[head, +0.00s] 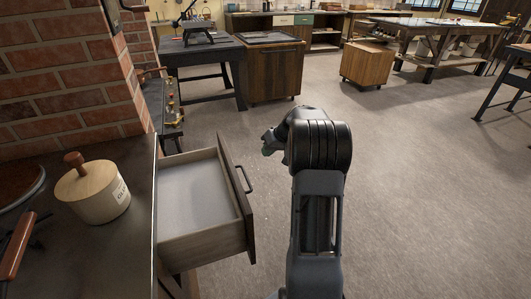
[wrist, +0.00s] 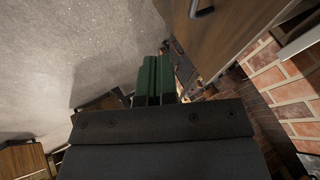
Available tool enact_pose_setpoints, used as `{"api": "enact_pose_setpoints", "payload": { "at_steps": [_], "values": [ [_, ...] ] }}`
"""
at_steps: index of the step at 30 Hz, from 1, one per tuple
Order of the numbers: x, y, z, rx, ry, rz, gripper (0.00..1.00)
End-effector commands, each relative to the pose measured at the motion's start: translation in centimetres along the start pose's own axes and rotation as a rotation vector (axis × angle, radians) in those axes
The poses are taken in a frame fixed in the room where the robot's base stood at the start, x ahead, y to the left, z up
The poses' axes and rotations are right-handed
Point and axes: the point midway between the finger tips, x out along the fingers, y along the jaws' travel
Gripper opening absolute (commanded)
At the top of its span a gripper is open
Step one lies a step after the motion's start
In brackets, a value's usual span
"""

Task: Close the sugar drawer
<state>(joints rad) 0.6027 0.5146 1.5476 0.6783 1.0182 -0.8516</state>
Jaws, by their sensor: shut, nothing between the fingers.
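A drawer (head: 193,197) is pulled out to the right from under a dark counter (head: 130,235). Its inside is pale and looks empty. Its dark wooden front (head: 236,195) carries a dark bar handle (head: 244,178). My gripper (head: 267,144) is to the right of the drawer front and beyond the handle, apart from both. In the wrist view, its green fingers (wrist: 154,80) are together with nothing between them. A wooden front (wrist: 228,35) with a dark handle (wrist: 203,9) shows at the upper right there.
A round wooden canister (head: 93,192) with a knobbed lid and a partly readable label stands on the counter. A brick pillar (head: 65,75) rises behind it. The grey floor (head: 420,200) right of my arm is clear. Workbenches and cabinets (head: 275,72) stand farther back.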

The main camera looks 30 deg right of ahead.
Motion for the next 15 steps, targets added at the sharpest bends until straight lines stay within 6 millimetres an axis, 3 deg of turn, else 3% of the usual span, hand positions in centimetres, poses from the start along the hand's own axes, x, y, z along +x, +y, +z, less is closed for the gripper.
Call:
{"api": "enact_pose_setpoints", "payload": {
  "at_steps": [9,15],
  "values": [
    [6.2,0.0,0.1,0.001,-0.004,-0.001,0.0],
    [7.9,-1.8,0.3,-0.001,-0.002,0.001,0.0]
  ]
}}
